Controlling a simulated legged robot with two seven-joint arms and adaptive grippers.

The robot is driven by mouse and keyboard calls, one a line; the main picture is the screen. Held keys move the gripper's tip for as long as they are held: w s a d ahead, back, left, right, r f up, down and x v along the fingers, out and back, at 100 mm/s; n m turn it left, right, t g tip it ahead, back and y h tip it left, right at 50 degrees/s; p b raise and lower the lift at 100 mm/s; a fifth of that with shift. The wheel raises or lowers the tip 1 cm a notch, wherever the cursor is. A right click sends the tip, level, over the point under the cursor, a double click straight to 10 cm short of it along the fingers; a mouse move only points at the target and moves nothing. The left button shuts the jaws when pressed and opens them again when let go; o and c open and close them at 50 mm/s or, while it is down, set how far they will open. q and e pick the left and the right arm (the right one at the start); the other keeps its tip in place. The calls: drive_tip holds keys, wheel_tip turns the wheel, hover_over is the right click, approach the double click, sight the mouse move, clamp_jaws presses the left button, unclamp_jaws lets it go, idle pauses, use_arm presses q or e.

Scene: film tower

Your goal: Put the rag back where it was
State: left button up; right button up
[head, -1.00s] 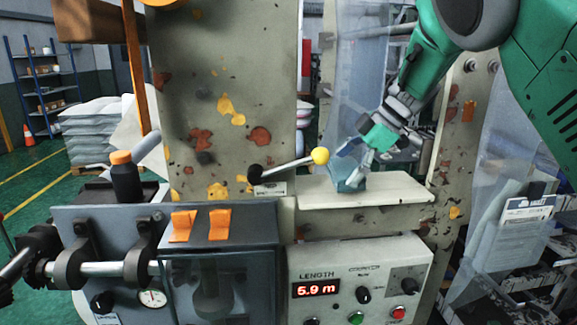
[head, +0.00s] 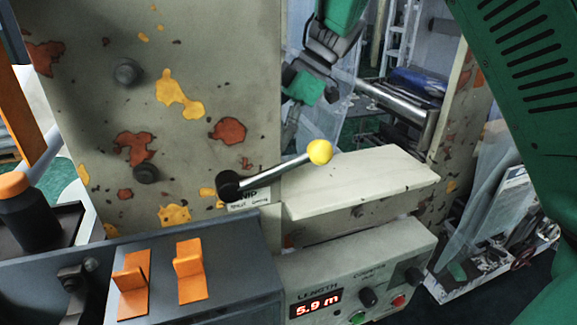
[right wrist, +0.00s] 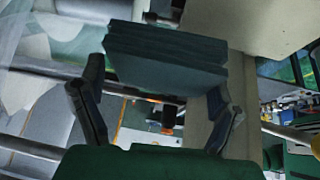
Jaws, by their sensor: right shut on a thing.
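The rag (right wrist: 165,55) is a dark teal folded stack of cloth in the right wrist view. My right gripper (right wrist: 157,80) is shut on it, with one finger at each side. In the head view my right gripper (head: 290,122) hangs beyond the cream ledge (head: 365,180), beside the edge of the spotted machine column. The rag is not clearly seen there; the column seems to hide it. The top of the ledge is bare. My left gripper is in neither view now.
A lever with a yellow knob (head: 319,152) juts over the ledge's left end. The spotted column (head: 190,60) stands left of my gripper. A metal roller (head: 395,103) and clear film lie behind. A control box (head: 350,285) reading 5.9 m sits below the ledge.

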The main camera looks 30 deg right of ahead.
approach(295, 183)
drive_tip(key=shift+w+a+f+p, duration=0.4)
drive_tip(key=shift+w+a+f, duration=0.4)
drive_tip(key=shift+a, duration=0.2)
drive_tip(key=shift+s+a+f, duration=0.1)
drive_tip(key=shift+s, duration=0.25)
drive_tip(key=a+f, duration=0.3)
drive_tip(key=shift+w+a, duration=0.15)
drive_tip(key=shift+a, duration=0.05)
drive_tip(key=shift+d, duration=0.3)
drive_tip(key=o, duration=1.1)
drive_tip(key=shift+d, duration=0.35)
drive_tip(key=shift+d+f, duration=0.2)
drive_tip(key=shift+d, duration=0.55)
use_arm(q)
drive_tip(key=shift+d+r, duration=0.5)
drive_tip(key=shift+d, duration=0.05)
use_arm(e)
drive_tip(key=a+v, duration=0.1)
drive_tip(key=v, duration=1)
drive_tip(key=shift+a+r, duration=0.2)
drive_tip(key=shift+r, duration=0.35)
